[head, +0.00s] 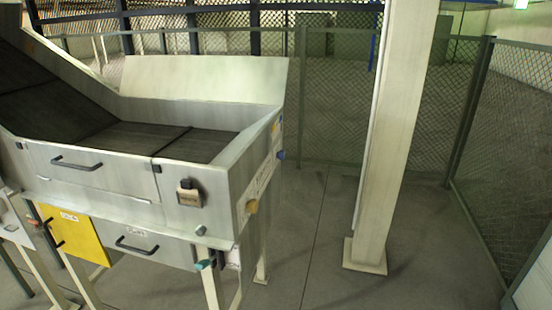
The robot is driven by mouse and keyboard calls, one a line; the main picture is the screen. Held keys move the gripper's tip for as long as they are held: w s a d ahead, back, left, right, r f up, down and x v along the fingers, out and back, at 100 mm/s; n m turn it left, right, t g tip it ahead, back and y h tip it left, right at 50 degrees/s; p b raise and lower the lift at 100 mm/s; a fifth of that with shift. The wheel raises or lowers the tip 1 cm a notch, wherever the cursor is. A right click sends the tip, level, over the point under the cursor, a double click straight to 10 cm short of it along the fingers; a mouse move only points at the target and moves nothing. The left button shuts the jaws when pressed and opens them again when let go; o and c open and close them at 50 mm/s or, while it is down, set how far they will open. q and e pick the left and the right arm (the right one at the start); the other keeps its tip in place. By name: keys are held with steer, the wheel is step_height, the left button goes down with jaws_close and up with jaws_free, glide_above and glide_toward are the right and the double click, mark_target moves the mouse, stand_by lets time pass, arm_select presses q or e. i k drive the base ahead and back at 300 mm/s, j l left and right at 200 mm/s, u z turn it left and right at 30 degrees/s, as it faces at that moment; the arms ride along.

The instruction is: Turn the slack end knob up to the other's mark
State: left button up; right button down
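A pale metal conveyor hopper (60,167) stands at the left in the head view. On its end face are two knobs: a yellow-orange knob (252,207) at the near lower side and a blue knob (282,155) at the far side. A pale strip with markings (262,178) runs between them. The marks are too small to read, so I cannot tell which knob is slack. Neither of my grippers is in view.
A teal-ended handle (205,264) sticks out low at the hopper's near corner. A dark latch box (189,193) and a yellow panel (75,233) are on the front. A pale post (393,140) stands right, with mesh fence (510,150) behind. Floor between hopper and post is clear.

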mark_target(281, 154)
steer(key=i+l, duration=0.35)
steer(key=i, duration=0.25)
steer(key=i+l+u, duration=0.1)
steer(key=i+l, duration=0.25)
steer(key=i, duration=0.25)
steer(key=i+l, duration=0.35)
steer(key=i, duration=0.25)
steer(key=i+l, duration=0.4)
steer(key=i, duration=0.2)
steer(key=u, duration=0.05)
